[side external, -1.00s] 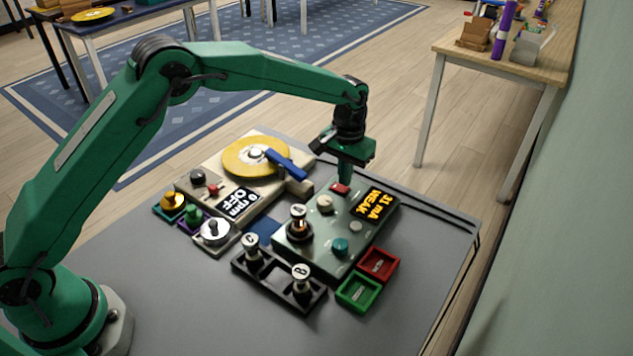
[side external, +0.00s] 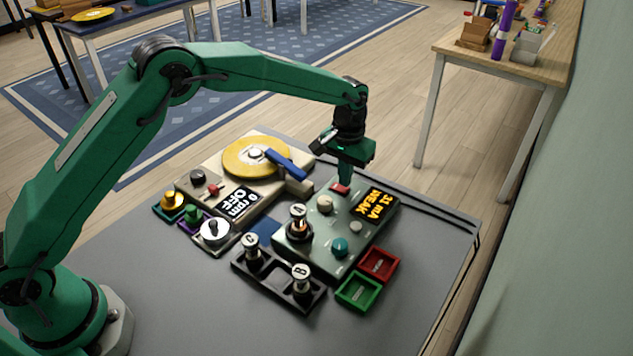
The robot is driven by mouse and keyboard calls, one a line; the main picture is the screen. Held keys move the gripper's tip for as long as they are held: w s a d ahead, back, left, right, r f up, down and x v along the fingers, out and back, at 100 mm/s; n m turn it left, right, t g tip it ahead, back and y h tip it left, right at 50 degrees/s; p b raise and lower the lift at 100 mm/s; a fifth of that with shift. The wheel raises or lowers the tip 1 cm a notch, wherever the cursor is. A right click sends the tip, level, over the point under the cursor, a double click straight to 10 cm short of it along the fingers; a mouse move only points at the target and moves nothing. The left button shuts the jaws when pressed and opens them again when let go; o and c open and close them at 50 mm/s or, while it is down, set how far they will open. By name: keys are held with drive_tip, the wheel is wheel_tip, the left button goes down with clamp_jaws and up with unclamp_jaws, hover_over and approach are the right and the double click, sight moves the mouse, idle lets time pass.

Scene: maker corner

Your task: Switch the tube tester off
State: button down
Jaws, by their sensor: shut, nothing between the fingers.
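The tube tester (side external: 318,255) is a grey-green box right of the table's middle. Its display (side external: 375,205) is lit and reads "31 mA WEAK". A red switch (side external: 340,188) sits at its back edge. A tube marked A (side external: 298,212) stands upright in its socket. A teal knob (side external: 340,247) and a pale knob (side external: 325,204) are on its top. My gripper (side external: 345,183) is shut and empty, pointing down with its tips at the red switch. I cannot tell whether they touch it, and they hide part of its back.
A turntable (side external: 234,160) with a yellow disc stands behind left, its display reading "0 rpm OFF". A black rack (side external: 300,300) with two tubes is in front. Red (side external: 379,263) and green (side external: 358,291) trays lie at right. The front table (side external: 200,310) is clear.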

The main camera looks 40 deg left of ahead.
sight(344, 189)
drive_tip(key=shift+f, duration=0.8)
idle(0.7)
drive_tip(key=shift+r, duration=3.5)
drive_tip(key=shift+r, duration=0.1)
